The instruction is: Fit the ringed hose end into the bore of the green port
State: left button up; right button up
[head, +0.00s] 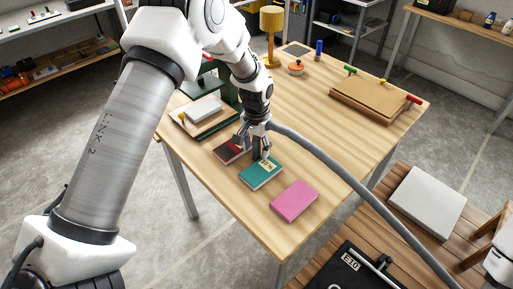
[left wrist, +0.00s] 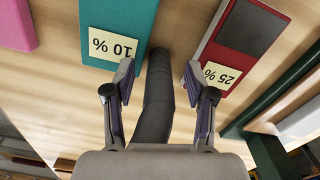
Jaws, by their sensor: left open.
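My left gripper (head: 257,150) is open above the table, between a red block and a teal block. In the left wrist view its two fingers (left wrist: 158,90) stand apart on either side of the dark grey hose (left wrist: 158,105). The hose end points down toward the table between the fingers; I cannot make out its ring. In the head view the grey hose (head: 345,180) runs from the gripper to the lower right. A dark green structure (head: 228,92) stands behind my left arm, partly hidden; I cannot make out a bore in it.
The red block (left wrist: 245,40) is labelled 25 %, the teal block (left wrist: 118,28) 10 %. A pink block (head: 294,200) lies near the table's front edge. A brown board (head: 375,102) and a lamp (head: 272,28) stand farther back. The middle right of the table (head: 320,115) is clear.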

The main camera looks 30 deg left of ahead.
pick_arm(q)
jog(key=shift+r, duration=0.1)
grip_shut()
